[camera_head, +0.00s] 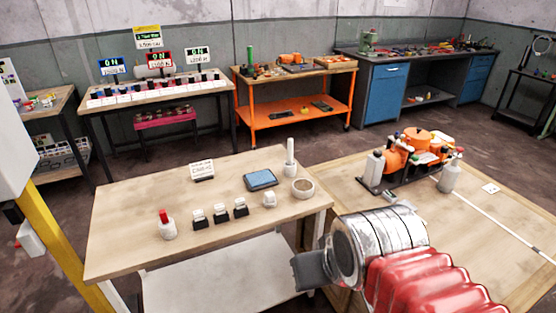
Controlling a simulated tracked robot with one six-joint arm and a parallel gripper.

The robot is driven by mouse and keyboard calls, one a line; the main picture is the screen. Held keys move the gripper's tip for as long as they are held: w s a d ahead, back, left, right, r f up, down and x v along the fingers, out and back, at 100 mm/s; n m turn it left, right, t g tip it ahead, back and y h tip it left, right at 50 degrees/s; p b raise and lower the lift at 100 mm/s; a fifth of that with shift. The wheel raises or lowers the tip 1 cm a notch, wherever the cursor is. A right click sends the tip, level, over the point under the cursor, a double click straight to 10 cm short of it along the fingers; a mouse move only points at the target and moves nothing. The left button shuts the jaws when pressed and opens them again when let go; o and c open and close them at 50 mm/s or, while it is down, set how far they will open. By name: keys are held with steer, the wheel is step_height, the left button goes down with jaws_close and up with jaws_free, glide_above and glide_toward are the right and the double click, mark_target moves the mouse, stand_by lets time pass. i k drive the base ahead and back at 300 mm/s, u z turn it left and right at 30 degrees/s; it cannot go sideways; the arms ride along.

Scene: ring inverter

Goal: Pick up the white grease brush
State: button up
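A slim white upright piece (290,158), probably the white grease brush, stands at the back right of the wooden table (130,215). Its lower end is wider; bristles cannot be made out. A small pale bowl (302,188) with brown contents sits just in front of it. My gripper (310,270) shows as a dark grey end beyond the silver collar of my arm, low in the view, in front of the table's right edge. It is apart from the white piece. Its fingers cannot be made out clearly, so its opening is unclear.
A blue tray (261,180), a small white item (269,200), several black-and-white blocks (220,215), a red-topped bottle (166,224) and a sign card (202,170) stand on the table. An orange machine (415,147) stands on the right table. The table's left side is clear.

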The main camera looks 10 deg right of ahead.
mark_target(290, 152)
steer(key=z, duration=0.05)
steer(key=i, duration=1)
steer(key=u, duration=0.05)
